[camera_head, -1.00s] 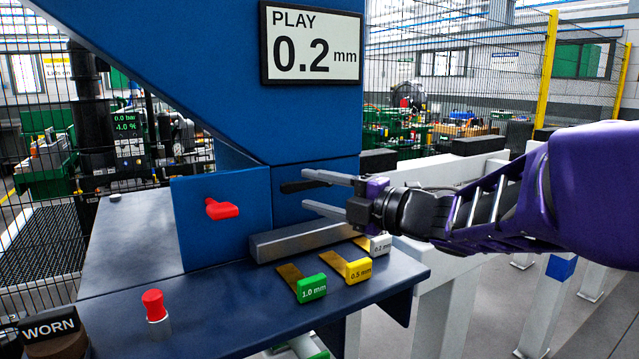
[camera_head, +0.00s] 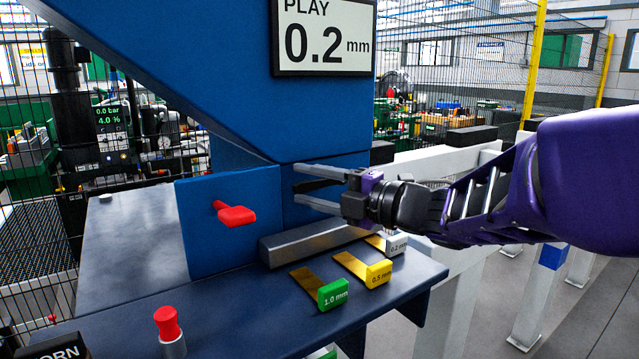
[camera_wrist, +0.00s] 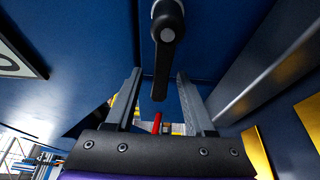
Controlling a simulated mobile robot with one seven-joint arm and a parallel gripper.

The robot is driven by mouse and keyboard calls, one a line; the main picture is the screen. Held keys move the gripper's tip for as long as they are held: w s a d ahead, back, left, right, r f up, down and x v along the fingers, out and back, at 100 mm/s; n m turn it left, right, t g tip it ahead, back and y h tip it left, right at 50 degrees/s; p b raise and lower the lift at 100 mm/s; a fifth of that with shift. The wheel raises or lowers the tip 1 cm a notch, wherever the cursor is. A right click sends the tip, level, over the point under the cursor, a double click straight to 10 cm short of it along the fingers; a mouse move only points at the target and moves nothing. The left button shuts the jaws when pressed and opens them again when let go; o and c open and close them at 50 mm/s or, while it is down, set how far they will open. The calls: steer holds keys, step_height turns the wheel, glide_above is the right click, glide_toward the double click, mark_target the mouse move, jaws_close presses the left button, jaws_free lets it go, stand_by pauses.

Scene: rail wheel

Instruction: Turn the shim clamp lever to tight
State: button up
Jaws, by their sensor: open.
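The clamp lever is a black handle (camera_head: 316,186) on the blue machine face, above the grey bar. In the wrist view this black lever (camera_wrist: 165,62) hangs from a round hub at the top, its free end pointing down between my fingers. My gripper (camera_head: 298,183) is open, with one finger above and one below the lever in the head view. In the wrist view my gripper (camera_wrist: 159,76) shows gaps on both sides of the lever. Whether a finger touches it I cannot tell.
A red handle (camera_head: 236,215) sticks out of the blue panel to the left. Green (camera_head: 333,294), yellow (camera_head: 378,273) and white (camera_head: 397,245) tagged shims lie below on the blue shelf (camera_head: 240,310). A red knob (camera_head: 167,322) stands at front left. The display (camera_head: 325,43) reads 0.2 mm.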

stand_by(0.3)
jaws_close()
stand_by(1.3)
